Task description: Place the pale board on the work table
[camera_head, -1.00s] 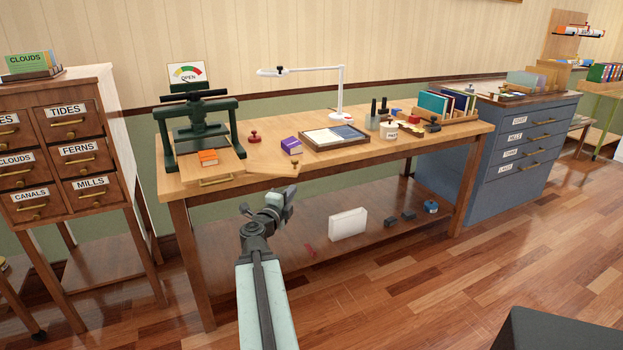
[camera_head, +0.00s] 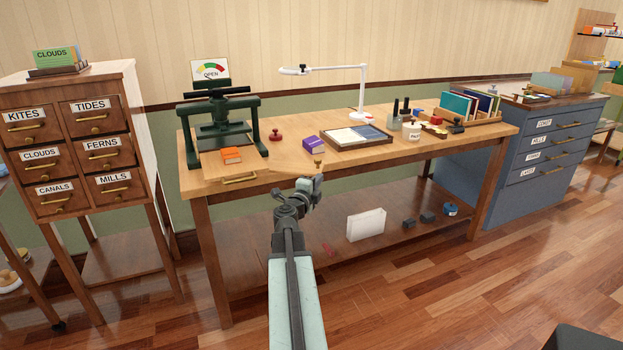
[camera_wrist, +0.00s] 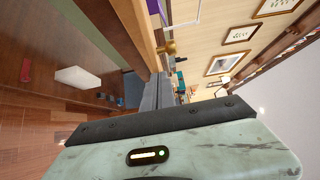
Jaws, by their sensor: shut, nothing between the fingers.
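The work table (camera_head: 290,180) is the long wooden table with a lower shelf. A pale, whitish slab (camera_head: 366,224) stands upright on that shelf; I cannot tell for certain whether it is the pale board. It also shows at the left of the wrist view (camera_wrist: 77,78). My gripper (camera_head: 318,182) is in front of the table's front edge, just below a brass knob (camera_head: 318,162). The gripper is shut and empty, above and left of the slab in the picture. In the wrist view its grey fingers (camera_wrist: 160,92) are together near the table edge.
A drawer cabinet (camera_head: 75,150) stands left, a blue cabinet (camera_head: 540,150) right. The floor in front is clear.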

